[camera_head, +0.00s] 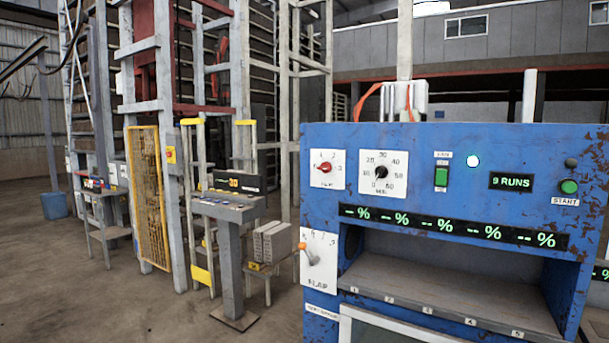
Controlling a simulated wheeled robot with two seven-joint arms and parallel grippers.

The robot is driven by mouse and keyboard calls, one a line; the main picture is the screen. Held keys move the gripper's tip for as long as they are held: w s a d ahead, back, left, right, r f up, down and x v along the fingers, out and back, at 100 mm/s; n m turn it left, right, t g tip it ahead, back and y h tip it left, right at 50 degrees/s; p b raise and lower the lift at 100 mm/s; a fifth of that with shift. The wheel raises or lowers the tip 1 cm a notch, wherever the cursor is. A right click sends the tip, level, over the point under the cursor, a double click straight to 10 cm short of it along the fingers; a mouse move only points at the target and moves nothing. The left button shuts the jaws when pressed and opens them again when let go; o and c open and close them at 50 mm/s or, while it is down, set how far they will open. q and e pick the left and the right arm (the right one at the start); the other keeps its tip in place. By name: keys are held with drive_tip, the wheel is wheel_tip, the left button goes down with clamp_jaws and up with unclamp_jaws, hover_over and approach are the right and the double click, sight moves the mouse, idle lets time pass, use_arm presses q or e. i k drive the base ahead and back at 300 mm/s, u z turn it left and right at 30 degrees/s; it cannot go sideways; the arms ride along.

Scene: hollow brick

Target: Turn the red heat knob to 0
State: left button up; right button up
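The red knob (325,168) sits on a white dial plate (327,182) at the upper left of the blue machine's front. Small numerals stand around it, and the word below it is too small to read surely. The knob looks turned roughly sideways, but I cannot tell which numeral it points at. Neither of my grippers shows in the head view.
The blue machine (450,150) also bears a black timer knob (381,172), a green switch (441,177), a green START button (568,186) and an orange-tipped flap lever (308,252). A grey pedestal console (229,206) stands left of it. Open floor lies further left.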

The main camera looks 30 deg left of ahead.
sight(325, 166)
drive_tip(key=k, duration=0.65)
drive_tip(key=u, duration=0.7)
drive_tip(key=i, duration=0.7)
drive_tip(key=u, duration=0.5)
drive_tip(key=i, duration=0.95)
drive_tip(key=z, duration=0.75)
drive_tip(key=i, duration=0.4)
drive_tip(key=z, duration=0.35)
